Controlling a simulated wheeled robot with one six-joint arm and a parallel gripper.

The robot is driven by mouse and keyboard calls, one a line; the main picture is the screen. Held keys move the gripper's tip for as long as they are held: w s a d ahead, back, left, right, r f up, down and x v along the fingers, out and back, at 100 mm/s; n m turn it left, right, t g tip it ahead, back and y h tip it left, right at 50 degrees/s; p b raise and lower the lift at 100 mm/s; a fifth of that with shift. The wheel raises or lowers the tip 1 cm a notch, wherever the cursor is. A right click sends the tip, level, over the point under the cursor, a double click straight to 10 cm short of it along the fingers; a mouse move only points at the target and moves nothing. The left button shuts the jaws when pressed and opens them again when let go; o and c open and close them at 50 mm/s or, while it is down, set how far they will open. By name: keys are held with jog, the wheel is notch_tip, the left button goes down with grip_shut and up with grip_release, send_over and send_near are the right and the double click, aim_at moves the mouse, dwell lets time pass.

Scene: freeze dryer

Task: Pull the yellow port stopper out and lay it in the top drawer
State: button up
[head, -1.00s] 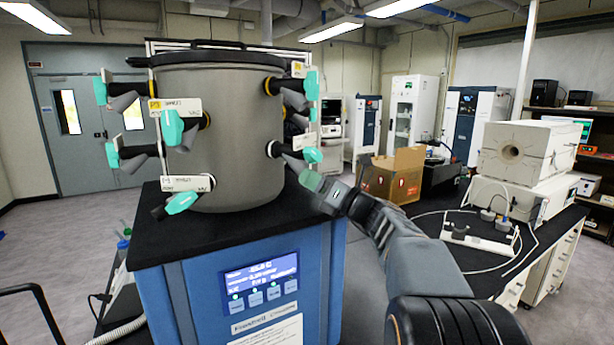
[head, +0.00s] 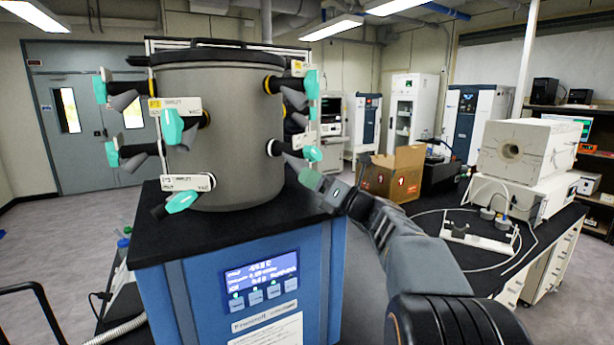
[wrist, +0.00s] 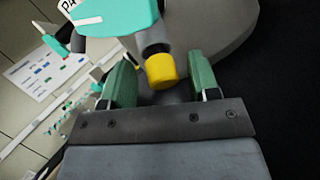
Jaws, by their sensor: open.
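The yellow port stopper (wrist: 161,71) shows in the wrist view at the end of a grey port stub below a teal valve handle (wrist: 115,15). My gripper (wrist: 162,82) is open, with its green fingers on either side of the stopper and gaps between. In the head view my gripper (head: 309,179) is at the lower right side of the grey drum chamber (head: 235,110), close to a teal-handled port (head: 290,155). I cannot pick out the stopper there. White drawer fronts (head: 512,291) show under the right bench; I cannot tell which is the top drawer.
The chamber stands on a blue freeze dryer (head: 210,290) with a black top, and several valves stick out around it. A cardboard box (head: 392,175) and a white furnace (head: 525,150) stand on the right bench. Floor shows at left.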

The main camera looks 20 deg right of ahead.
jog(key=shift+c, duration=0.4)
grip_shut()
dwell(0.4)
jog(key=shift+s+d+f, duration=0.15)
jog(key=shift+s+f, duration=0.05)
jog(key=shift+f, duration=0.25)
jog(key=shift+s+d+f+b, duration=0.35)
jog(key=shift+s+b, duration=0.1)
jog(key=shift+b, duration=0.1)
jog(key=shift+s+d+f+b, duration=0.4)
jog(key=shift+s+f+b, duration=0.1)
jog(key=shift+s+f, duration=0.1)
jog(key=shift+s+d+f+b, duration=0.4)
jog(key=shift+s+f+b, duration=0.05)
jog(key=shift+s+f, duration=0.1)
